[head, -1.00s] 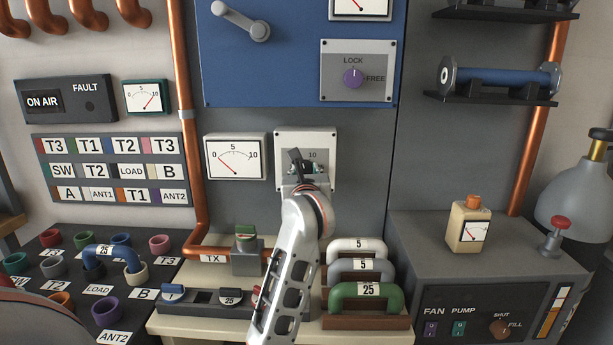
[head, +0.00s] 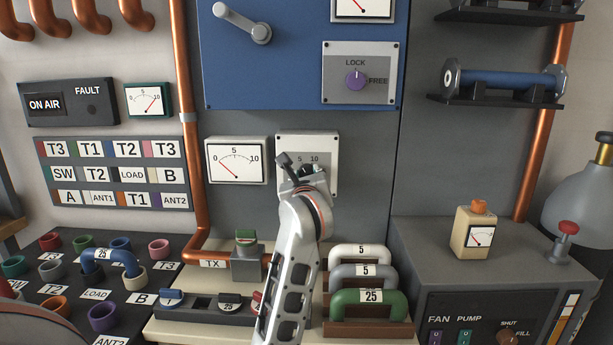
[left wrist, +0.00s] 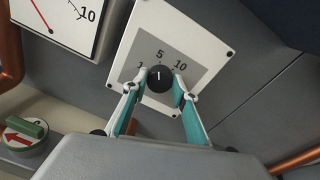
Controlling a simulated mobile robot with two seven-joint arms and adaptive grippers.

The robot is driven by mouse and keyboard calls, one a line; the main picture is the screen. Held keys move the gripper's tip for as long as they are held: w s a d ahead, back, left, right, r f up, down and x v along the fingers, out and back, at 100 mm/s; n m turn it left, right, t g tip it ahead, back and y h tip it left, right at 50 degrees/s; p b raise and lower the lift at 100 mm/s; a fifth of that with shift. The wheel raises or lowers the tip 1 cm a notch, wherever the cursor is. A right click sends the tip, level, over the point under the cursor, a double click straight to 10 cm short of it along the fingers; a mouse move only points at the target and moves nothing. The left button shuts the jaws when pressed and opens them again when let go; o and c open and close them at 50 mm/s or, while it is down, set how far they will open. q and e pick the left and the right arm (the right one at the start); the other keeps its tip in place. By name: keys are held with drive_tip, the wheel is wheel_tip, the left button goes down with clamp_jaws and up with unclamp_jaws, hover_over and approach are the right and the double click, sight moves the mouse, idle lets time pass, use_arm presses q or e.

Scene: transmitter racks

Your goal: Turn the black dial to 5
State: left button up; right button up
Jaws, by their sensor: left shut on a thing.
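The black dial (left wrist: 159,79) sits on a white plate with a grey face (left wrist: 198,50) marked 1, 5 and 10. In the left wrist view its white pointer line points up, close to the 5. My left gripper (left wrist: 160,86) is shut on the dial, with one teal finger on each side. In the head view my left gripper (head: 303,178) and arm cover the dial, and the plate (head: 322,150) shows around them. My right gripper is not in view.
A white meter (head: 237,160) is left of the dial plate, its needle near 0. A blue panel with a purple LOCK/FREE knob (head: 356,81) is above. Below stand a green-topped valve (head: 246,239) and several handled links, including a green one (head: 366,303).

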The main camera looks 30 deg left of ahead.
use_arm(q)
drive_tip(key=o, duration=1.1)
drive_tip(key=shift+s+d, duration=0.4)
drive_tip(key=shift+s, duration=0.1)
drive_tip(key=v, duration=1)
drive_tip(key=shift+s+d, duration=0.15)
drive_tip(key=shift+s, duration=0.2)
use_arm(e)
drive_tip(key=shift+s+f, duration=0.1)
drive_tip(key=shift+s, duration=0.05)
